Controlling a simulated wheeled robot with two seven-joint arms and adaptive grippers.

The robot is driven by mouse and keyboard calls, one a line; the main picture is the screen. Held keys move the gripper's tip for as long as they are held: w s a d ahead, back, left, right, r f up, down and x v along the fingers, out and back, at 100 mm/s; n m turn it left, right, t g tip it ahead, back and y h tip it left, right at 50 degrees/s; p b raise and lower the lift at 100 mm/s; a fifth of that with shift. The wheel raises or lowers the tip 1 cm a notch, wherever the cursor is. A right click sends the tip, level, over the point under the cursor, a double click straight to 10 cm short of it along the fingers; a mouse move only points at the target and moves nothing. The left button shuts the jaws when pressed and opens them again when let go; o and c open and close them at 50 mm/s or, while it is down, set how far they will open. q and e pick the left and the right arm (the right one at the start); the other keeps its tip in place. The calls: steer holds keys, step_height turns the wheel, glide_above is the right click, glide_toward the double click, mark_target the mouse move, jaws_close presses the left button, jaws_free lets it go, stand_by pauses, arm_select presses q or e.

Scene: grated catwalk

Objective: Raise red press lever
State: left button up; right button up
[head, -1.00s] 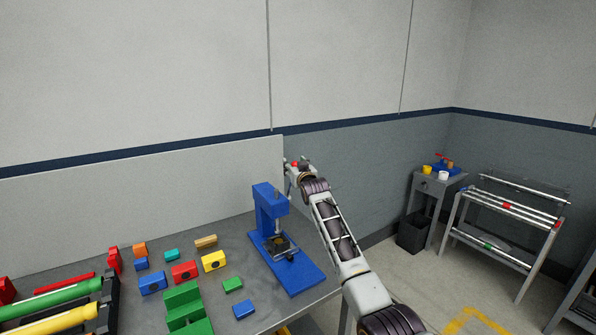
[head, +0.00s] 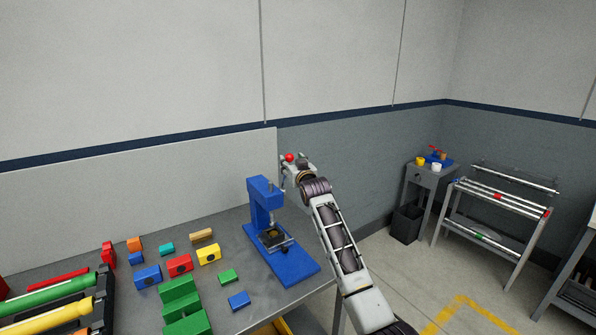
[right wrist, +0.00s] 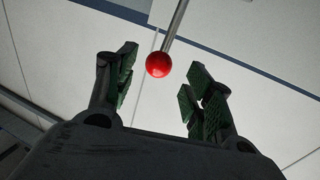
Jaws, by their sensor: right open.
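The blue press (head: 262,205) stands at the right end of the grey table in the head view. Its lever ends in a red ball knob (head: 289,158), which shows just above my right gripper (head: 291,170). In the right wrist view the red knob (right wrist: 159,64) sits on a metal rod (right wrist: 176,25), in line with the gap between the two fingers of my right gripper (right wrist: 160,90). The fingers are open on either side, and neither touches the knob. My left gripper is not in view.
Several coloured blocks (head: 180,265) lie on the table (head: 225,240) left of the press. Green and yellow cylinders (head: 45,295) lie at the lower left. A panel (head: 150,190) stands behind the table. A small stand (head: 422,178) and a rod rack (head: 500,210) stand at the right.

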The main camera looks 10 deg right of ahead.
steer(key=s, duration=0.6)
steer(key=shift+s+d, duration=0.2)
steer(key=shift+s, duration=0.15)
stand_by(0.5)
